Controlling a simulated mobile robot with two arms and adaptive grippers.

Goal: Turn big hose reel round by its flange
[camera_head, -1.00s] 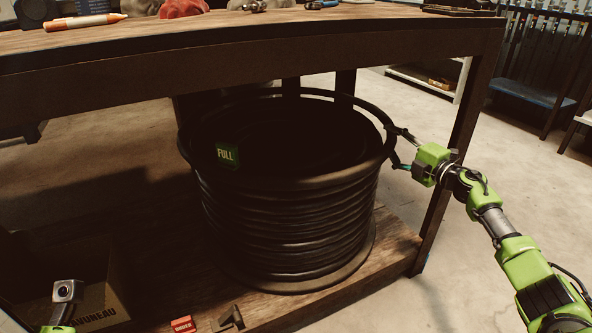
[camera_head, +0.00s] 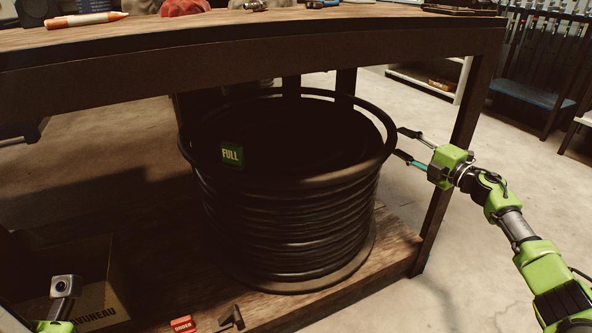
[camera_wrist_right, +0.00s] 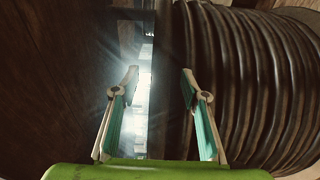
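The big hose reel (camera_head: 285,225) is a dark drum wound with black hose, standing upright on the wooden lower shelf under the bench. Its round upper flange (camera_head: 350,178) faces up, with a green "FULL" label (camera_head: 232,155) at the left inside. My right gripper (camera_head: 402,144) is open and empty, its fingertips just outside the flange's right edge. In the right wrist view the open fingers (camera_wrist_right: 160,82) have the dark flange edge (camera_wrist_right: 168,50) ahead between them, and the hose windings (camera_wrist_right: 250,80) lie to the right. Of my left arm only a green and grey part shows at bottom left; its fingers are hidden.
The bench top (camera_head: 260,27) overhangs the reel, and a bench leg (camera_head: 450,165) stands behind my right gripper. A cardboard box (camera_head: 100,300), a red block (camera_head: 182,324) and a small dark piece (camera_head: 231,318) are at the lower left front.

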